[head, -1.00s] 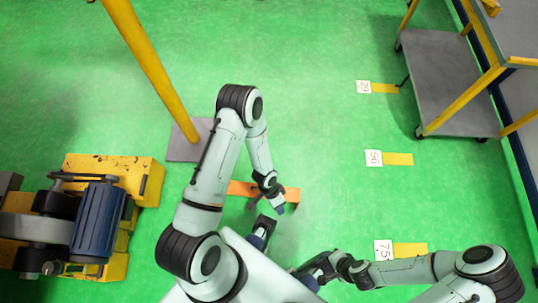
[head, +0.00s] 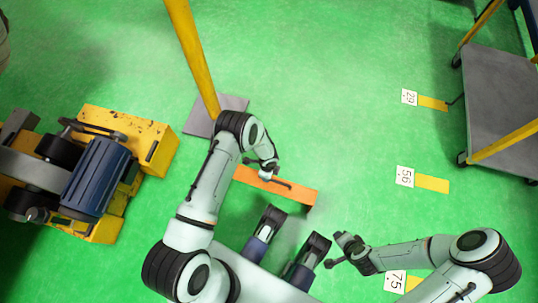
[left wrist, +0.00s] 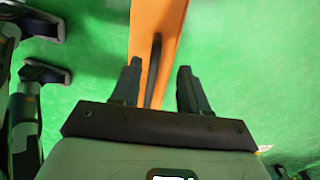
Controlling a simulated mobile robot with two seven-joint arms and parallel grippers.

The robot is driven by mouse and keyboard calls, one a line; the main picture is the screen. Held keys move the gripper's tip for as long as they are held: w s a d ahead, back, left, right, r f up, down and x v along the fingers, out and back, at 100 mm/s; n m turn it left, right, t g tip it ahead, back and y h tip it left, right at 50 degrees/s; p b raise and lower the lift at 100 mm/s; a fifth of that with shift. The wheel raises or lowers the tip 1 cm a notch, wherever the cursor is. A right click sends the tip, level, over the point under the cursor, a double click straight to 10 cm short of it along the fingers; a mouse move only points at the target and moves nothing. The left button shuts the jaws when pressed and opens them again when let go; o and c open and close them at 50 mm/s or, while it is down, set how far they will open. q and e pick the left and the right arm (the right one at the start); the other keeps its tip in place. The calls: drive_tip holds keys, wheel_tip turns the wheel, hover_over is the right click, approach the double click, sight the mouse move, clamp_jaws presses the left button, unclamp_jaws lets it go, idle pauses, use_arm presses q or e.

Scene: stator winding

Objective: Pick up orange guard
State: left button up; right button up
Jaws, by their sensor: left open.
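The orange guard (head: 301,196) is a long flat piece low over the green floor, in front of my body in the head view. My left gripper (head: 270,176) is at the guard's upper edge. In the left wrist view the orange guard (left wrist: 158,18) runs away from between the open fingers of my left gripper (left wrist: 158,82). A dark bar-like handle on the guard lies between the fingers, with a gap visible on each side. My right gripper (head: 337,251) is to the lower right, away from the guard, and its opening is unclear.
A yellow machine with a blue motor (head: 93,178) stands at the left. A yellow post (head: 194,60) rises from a grey plate (head: 234,103) near my left elbow. A grey cart (head: 500,105) stands at the right.

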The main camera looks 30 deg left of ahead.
sight(267, 186)
use_arm(q)
drive_tip(key=shift+s+f, duration=0.1)
drive_tip(key=shift+f, duration=0.35)
drive_tip(key=f, duration=0.1)
drive_tip(key=f+b, duration=0.1)
drive_tip(key=shift+s+f, duration=0.3)
drive_tip(key=shift+s, duration=0.05)
drive_tip(key=shift+w+f+b, duration=0.1)
drive_tip(key=shift+f+b, duration=0.2)
drive_tip(key=shift+f, duration=0.65)
drive_tip(key=shift+r, duration=0.1)
clamp_jaws()
use_arm(e)
drive_tip(key=shift+s+d+f, duration=0.15)
drive_tip(key=shift+d+f, duration=0.1)
drive_tip(key=shift+f, duration=0.4)
drive_tip(key=shift+s+d+f, duration=0.1)
drive_tip(key=shift+d+f, duration=0.1)
drive_tip(key=shift+f, duration=0.4)
